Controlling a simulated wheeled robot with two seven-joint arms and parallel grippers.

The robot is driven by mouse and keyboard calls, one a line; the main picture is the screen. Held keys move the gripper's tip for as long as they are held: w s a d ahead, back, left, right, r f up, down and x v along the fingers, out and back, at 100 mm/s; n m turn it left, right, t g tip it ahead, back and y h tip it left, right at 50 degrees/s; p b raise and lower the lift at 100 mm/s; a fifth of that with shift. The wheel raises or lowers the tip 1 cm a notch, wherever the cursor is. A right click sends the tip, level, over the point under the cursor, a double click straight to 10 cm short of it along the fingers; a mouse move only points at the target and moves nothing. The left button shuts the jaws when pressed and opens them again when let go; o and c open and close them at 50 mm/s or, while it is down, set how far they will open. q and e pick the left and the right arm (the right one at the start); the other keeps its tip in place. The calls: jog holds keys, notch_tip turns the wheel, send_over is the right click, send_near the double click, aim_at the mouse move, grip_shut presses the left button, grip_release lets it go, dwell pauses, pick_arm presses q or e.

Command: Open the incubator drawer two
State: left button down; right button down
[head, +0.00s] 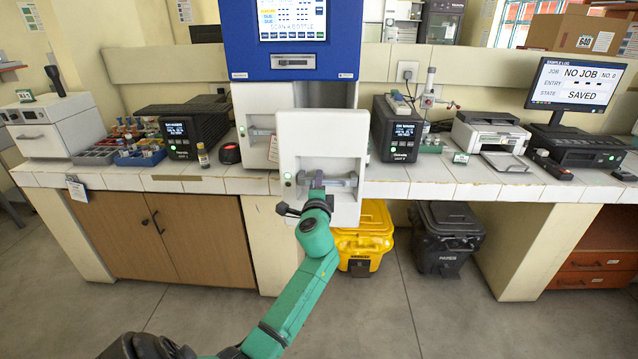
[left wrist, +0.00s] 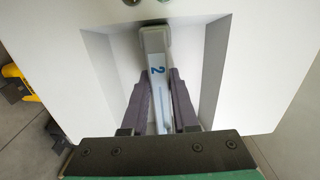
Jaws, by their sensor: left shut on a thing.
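The incubator (head: 290,62) is a tall blue and white unit on the bench. The white front of a drawer (head: 318,130) stands forward of its body, out over the bench's front edge. In the left wrist view its grey-white handle (left wrist: 155,42) carries a blue "2" and runs across a recess. My left gripper (head: 318,182) is at this handle, and in the left wrist view its dark fingers (left wrist: 160,78) lie on both sides of it, shut on it. A small green light shows at the front's left side. My right gripper is not in view.
Two black control boxes (head: 184,127) (head: 397,128) flank the incubator on the tiled bench. A small bottle (head: 203,157) stands near its left. A yellow bin (head: 366,232) and a dark bin (head: 446,235) stand below. The floor in front is clear.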

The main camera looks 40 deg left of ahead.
pick_arm(q)
jog(key=c, duration=0.7)
grip_release()
jog(key=shift+d, duration=0.1)
jog(key=b+v, duration=0.2)
jog(key=v, duration=1.2)
jog(key=shift+s+d, duration=0.15)
